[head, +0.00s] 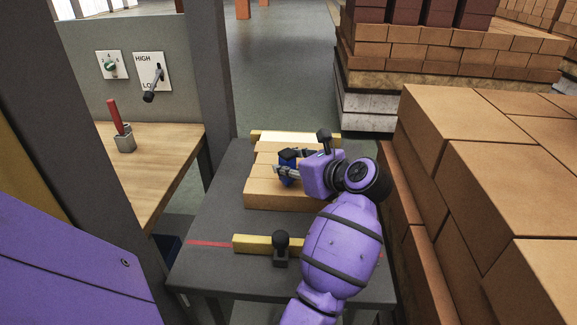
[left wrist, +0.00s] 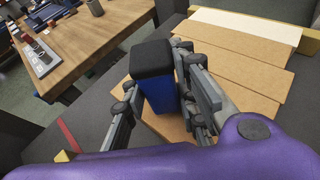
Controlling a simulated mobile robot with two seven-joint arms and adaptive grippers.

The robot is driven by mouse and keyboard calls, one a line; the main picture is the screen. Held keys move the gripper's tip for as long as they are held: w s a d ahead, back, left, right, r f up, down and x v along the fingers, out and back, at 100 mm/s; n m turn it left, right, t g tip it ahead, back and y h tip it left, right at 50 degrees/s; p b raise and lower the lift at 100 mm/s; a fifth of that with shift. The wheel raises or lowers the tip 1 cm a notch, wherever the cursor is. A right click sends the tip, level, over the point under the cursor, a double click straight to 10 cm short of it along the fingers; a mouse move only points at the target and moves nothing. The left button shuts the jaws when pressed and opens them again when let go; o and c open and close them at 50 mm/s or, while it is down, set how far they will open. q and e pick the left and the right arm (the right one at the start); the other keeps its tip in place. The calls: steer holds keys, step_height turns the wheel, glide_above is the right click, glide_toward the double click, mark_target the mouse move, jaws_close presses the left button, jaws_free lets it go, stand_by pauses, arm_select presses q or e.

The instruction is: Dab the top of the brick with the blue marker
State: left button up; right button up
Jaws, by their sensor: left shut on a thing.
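My left gripper (head: 286,172) is shut on the blue marker (head: 288,163), a chunky blue block with a black top. The gripper and marker are over the tan bricks (head: 275,201) laid side by side on the dark grey table. In the left wrist view the marker (left wrist: 160,93) stands nearly upright between the two fingers of the gripper (left wrist: 162,105), black end toward the camera. Its lower end is hidden, so I cannot tell whether it touches a brick. The bricks (left wrist: 238,68) spread out behind and right of it. My right gripper is not in view.
The dark grey table (head: 210,222) has a yellow bar (head: 255,243) with a black knob in front. A wooden bench (head: 160,160) at left carries a red stick (head: 114,117) in a grey holder. Tall brick stacks (head: 500,175) stand close at right.

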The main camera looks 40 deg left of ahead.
mark_target(289, 152)
arm_select(q)
steer(key=shift+f+b, duration=0.35)
steer(key=shift+f, duration=0.3)
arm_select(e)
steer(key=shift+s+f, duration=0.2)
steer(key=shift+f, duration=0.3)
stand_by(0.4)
arm_select(q)
steer(key=shift+r, duration=0.1)
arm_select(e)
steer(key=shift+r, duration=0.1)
arm_select(q)
steer(key=shift+r+p, duration=1.75)
steer(key=shift+r, duration=1.7)
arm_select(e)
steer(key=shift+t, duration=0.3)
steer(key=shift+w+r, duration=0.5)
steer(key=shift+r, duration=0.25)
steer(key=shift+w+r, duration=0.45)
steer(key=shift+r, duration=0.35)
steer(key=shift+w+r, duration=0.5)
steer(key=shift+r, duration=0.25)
